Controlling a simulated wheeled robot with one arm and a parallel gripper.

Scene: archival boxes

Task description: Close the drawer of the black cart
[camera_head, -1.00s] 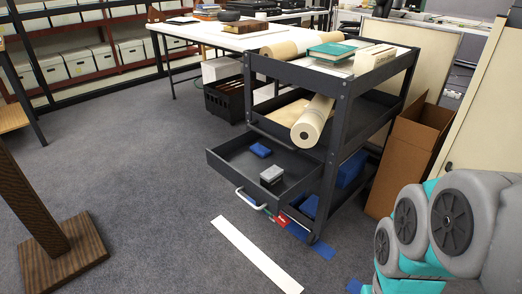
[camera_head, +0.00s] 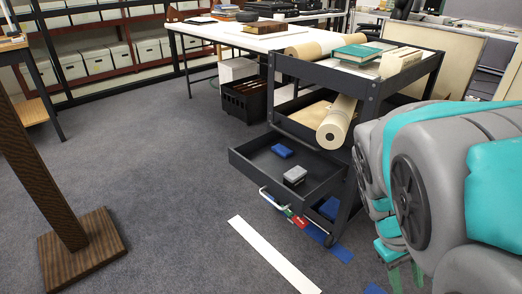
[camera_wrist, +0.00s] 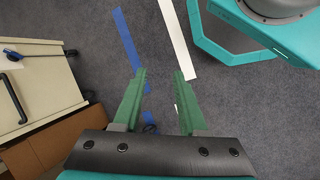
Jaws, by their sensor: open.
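The black cart (camera_head: 352,88) stands right of centre in the head view. Its drawer (camera_head: 262,178) is pulled out toward the left front, with a pale bar handle (camera_head: 272,200) on its front. A blue item (camera_head: 282,151) and a grey box (camera_head: 295,175) lie in the drawer. My gripper (camera_wrist: 158,80) is open and empty in the wrist view, its green fingers apart above the floor. In the head view, green finger parts (camera_head: 405,277) show low at the right, in front of the cart and apart from the drawer. Part of the cart is hidden behind my arm.
A white strip (camera_head: 272,256) lies on the carpet before the drawer. A brown post on a square base (camera_head: 82,250) stands at the left. A cardboard box (camera_wrist: 55,150) and beige cabinet (camera_wrist: 40,85) are near my gripper. The carpet left of the drawer is clear.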

